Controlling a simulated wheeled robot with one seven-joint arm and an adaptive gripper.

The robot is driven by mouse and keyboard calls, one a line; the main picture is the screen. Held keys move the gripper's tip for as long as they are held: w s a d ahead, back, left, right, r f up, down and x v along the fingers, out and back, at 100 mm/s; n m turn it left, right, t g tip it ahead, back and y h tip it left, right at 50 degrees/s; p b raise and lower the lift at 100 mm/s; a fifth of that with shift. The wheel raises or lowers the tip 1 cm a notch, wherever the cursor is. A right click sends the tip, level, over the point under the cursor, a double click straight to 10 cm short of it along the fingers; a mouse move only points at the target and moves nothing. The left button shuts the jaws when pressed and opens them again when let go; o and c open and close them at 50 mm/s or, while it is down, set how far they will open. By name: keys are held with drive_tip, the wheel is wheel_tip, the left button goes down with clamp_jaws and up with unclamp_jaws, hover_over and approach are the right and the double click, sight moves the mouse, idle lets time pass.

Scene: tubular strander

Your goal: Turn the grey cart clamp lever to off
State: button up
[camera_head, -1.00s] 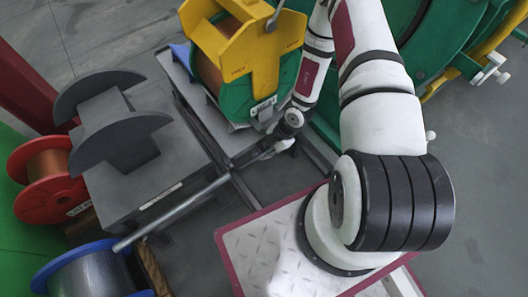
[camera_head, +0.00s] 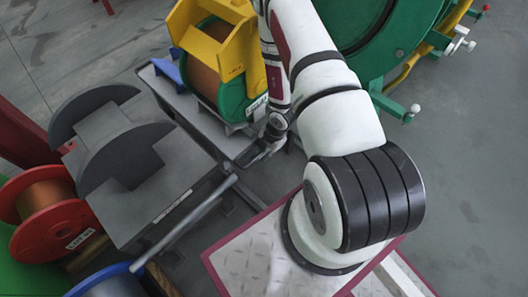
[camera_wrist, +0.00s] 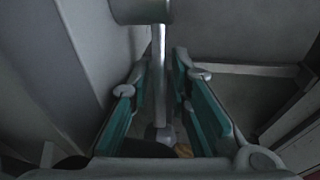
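My gripper (camera_wrist: 160,70) is open, with its teal-padded fingers on either side of a slim grey bar (camera_wrist: 159,85), probably the clamp lever. Gaps show between the bar and both fingers. The bar runs up to a grey cylinder (camera_wrist: 140,10) at the top of the wrist view. In the head view my gripper (camera_head: 250,157) is low between the grey cart (camera_head: 140,215) and the yellow-green reel stand, near the upper end of a long grey tube (camera_head: 185,222). The lever cannot be made out there.
The yellow frame (camera_head: 218,47) with a copper reel stands just beyond my gripper. A red reel (camera_head: 50,225) and a blue-rimmed reel (camera_head: 105,283) lie left of and below the cart. The green machine (camera_head: 375,40) is at upper right. Open floor (camera_head: 465,180) lies at right.

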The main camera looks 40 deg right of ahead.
drive_tip(key=shift+r, duration=0.1)
drive_tip(key=v, duration=0.7)
drive_tip(key=shift+r, duration=0.4)
drive_tip(key=shift+s+d, duration=0.1)
